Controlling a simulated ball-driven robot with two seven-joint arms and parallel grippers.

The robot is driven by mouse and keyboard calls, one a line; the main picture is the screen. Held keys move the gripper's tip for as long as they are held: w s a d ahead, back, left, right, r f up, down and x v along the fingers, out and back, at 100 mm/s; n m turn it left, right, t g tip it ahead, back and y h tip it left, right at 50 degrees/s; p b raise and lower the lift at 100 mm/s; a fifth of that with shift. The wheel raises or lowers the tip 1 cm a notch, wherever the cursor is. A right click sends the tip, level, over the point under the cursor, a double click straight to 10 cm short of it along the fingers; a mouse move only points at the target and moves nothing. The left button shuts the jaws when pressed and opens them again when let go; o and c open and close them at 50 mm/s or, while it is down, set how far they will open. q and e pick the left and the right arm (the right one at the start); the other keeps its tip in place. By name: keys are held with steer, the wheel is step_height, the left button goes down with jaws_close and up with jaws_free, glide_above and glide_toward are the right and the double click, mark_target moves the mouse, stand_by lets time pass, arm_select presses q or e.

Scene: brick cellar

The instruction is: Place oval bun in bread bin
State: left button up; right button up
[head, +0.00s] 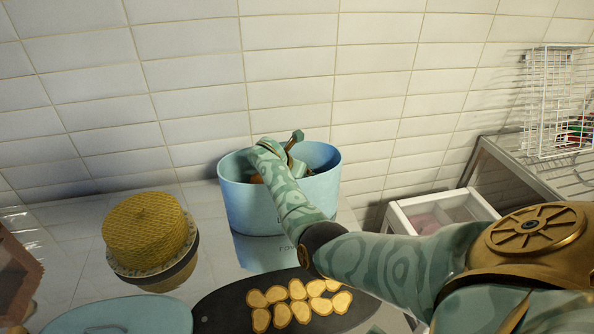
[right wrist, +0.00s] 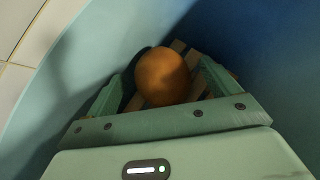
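The light blue bread bin (head: 265,213) stands against the tiled wall in the head view; its inner wall (right wrist: 250,35) fills much of the right wrist view. My right arm reaches over its rim, and my right gripper (head: 287,160) is inside it. In the right wrist view the orange-brown oval bun (right wrist: 162,78) lies between the two fingers of my right gripper (right wrist: 161,70), low in the bin. Narrow gaps show between the bun and both fingers, so the gripper looks open. Brown slat-like shapes show behind the bun. My left gripper is not in view.
A yellow domed cover (head: 147,230) stands left of the bin. A dark board (head: 222,308) with several round slices lies in front. A teal lid-like object (head: 125,316) is at the front left. A white wire basket (head: 553,100) stands at right.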

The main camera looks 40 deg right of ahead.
steer(key=p+v, duration=0.3)
steer(key=v, duration=1)
steer(key=shift+d+r+p, duration=0.25)
steer(key=shift+d+p, duration=0.05)
steer(key=shift+p, duration=0.05)
